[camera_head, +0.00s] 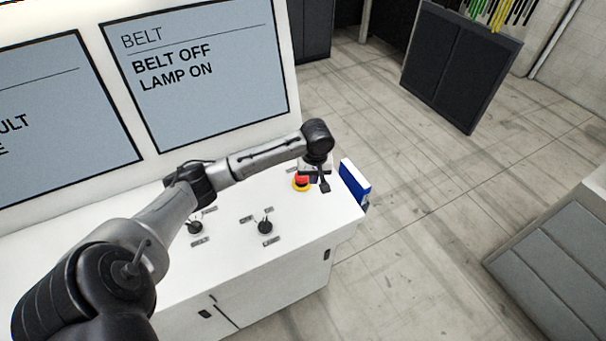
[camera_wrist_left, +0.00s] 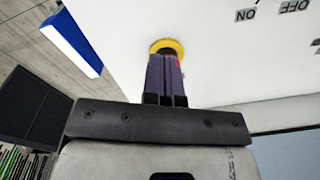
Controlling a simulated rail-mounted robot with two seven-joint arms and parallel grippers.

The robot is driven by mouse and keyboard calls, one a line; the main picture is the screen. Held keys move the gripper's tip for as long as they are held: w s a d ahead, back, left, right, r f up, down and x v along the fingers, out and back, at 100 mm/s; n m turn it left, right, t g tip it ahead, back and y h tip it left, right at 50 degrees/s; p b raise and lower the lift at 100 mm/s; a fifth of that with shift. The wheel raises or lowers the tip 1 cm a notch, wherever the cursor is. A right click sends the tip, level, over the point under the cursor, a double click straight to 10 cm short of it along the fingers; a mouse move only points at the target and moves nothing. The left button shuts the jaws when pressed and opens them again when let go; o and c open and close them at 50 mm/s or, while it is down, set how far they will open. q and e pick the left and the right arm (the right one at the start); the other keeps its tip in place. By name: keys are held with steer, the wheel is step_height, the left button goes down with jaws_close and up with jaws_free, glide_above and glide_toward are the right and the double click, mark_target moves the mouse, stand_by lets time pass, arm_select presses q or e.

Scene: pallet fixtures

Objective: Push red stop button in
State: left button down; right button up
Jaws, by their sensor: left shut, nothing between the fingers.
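The red stop button (camera_head: 301,180) sits in a yellow ring at the right end of the white console top (camera_head: 320,217). In the left wrist view its yellow ring (camera_wrist_left: 168,46) shows just past the fingertips, with only a sliver of red beside them. My left gripper (camera_head: 325,187) is shut and empty, pointing down at the button. In the wrist view the left gripper's fingers (camera_wrist_left: 165,70) cover most of the button, so I cannot tell whether they touch it. My right gripper is in neither view.
Two black knobs, a left one (camera_head: 195,227) and a right one (camera_head: 265,227), stand on the console. A blue and white box (camera_head: 354,183) is at its right edge. A screen (camera_head: 200,70) behind reads "BELT OFF LAMP ON".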

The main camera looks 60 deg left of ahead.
arm_select(q)
steer(key=w+a+r+n, duration=0.1)
steer(key=a+r+n, duration=0.4)
steer(key=a+r, duration=0.2)
steer(key=shift+a+r+h+b, duration=0.3)
steer(key=shift+a+b, duration=0.1)
steer(key=shift+a, duration=0.3)
steer(key=shift+w+f, duration=0.1)
steer(key=shift+f, duration=0.05)
step_height(320, 180, down, 13)
steer(key=shift+p, duration=1.25)
steer(key=shift+f, duration=0.4)
